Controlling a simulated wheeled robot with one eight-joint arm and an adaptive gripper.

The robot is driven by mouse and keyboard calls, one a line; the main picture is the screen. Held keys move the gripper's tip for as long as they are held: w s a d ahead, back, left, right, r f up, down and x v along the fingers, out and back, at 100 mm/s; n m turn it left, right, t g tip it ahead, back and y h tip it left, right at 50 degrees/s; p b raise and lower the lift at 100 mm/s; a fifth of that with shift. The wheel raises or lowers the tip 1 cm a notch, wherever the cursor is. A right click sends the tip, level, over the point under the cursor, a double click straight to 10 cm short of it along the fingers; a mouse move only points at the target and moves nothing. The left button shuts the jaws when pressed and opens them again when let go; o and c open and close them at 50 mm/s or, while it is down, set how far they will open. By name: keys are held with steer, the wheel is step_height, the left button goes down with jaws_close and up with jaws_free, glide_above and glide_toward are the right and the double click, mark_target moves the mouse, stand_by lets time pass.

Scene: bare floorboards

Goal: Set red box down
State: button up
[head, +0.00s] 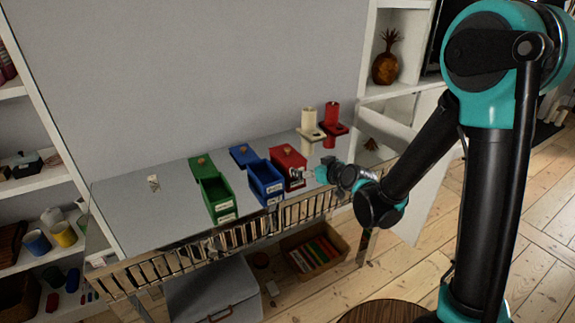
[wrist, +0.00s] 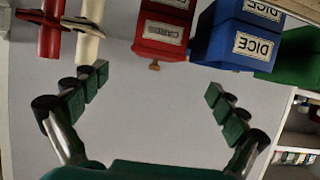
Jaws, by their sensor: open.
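The red box (head: 287,165) stands on the grey table (head: 150,215), right of the blue box (head: 266,186). A small knob shows on top of it, and its top looks covered. In the wrist view the red box (wrist: 163,30) is at the top middle, with a pale label on its face and a knob at its lower edge. My gripper (head: 304,174) is at the red box's right front side. In the wrist view its fingers (wrist: 155,86) are spread wide with nothing between them. The box lies beyond the fingertips, apart from them.
A green box (head: 217,198) and the blue box are open, with a green lid (head: 201,167) and blue lid (head: 243,156) behind them. The table's left part is mostly clear.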

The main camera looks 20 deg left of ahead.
mark_target(296, 162)
steer(key=x, duration=1)
steer(key=shift+w+a+f, duration=0.15)
steer(key=shift+w+f, duration=0.05)
steer(key=shift+w, duration=0.05)
steer(key=shift+x, duration=2.7)
steer(key=shift+w+r, duration=0.1)
steer(key=shift+r, duration=0.1)
steer(key=c, duration=1.7)
